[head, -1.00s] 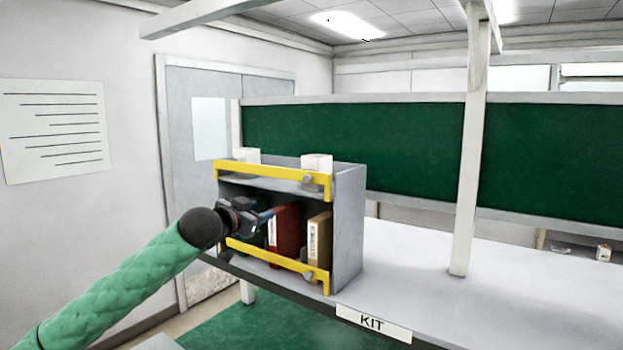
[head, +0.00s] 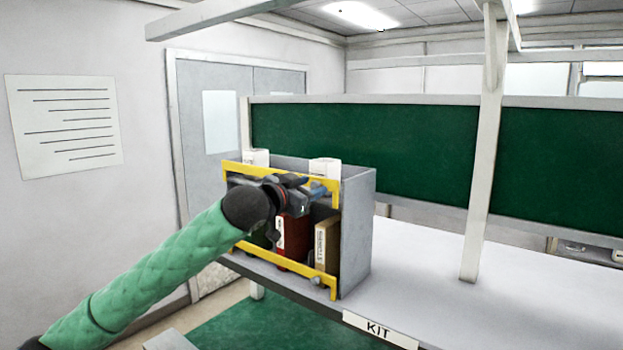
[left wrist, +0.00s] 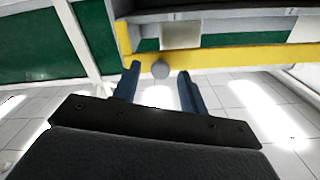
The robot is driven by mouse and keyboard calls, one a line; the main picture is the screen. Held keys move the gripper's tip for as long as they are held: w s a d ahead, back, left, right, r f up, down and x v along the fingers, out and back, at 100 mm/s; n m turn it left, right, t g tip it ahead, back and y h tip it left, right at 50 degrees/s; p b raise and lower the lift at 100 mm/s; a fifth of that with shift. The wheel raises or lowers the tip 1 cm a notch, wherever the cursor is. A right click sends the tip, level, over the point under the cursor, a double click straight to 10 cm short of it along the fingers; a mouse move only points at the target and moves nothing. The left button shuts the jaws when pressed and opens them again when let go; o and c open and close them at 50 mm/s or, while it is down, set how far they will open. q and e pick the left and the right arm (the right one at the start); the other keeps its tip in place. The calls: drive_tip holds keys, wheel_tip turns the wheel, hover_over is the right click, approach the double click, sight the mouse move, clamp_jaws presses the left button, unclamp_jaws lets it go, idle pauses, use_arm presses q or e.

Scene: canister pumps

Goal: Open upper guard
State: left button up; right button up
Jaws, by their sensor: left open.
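The grey shelf unit (head: 357,230) stands on the bench with two yellow guards across its front. The upper guard (head: 245,170) spans the upper shelf and is closed across it. My left gripper (head: 316,187) is open in front of this guard's right end and hides part of it. In the left wrist view the guard (left wrist: 235,57) runs across the top. A round grey knob (left wrist: 160,69) shows between the two open fingertips (left wrist: 158,70); I cannot tell whether they touch it. My right gripper is out of view.
The lower yellow guard (head: 285,262) crosses below, in front of a red binder (head: 293,240) and a tan binder (head: 326,243). White boxes (head: 324,169) stand on the upper shelf. A white post (head: 482,160) rises at the right. The bench (head: 420,262) between is clear.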

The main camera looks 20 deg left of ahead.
use_arm(q)
drive_tip(key=shift+w, duration=0.45)
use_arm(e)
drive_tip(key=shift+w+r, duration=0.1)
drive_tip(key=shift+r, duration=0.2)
use_arm(q)
drive_tip(key=shift+d, duration=0.1)
clamp_jaws()
drive_tip(key=shift+f, duration=0.1)
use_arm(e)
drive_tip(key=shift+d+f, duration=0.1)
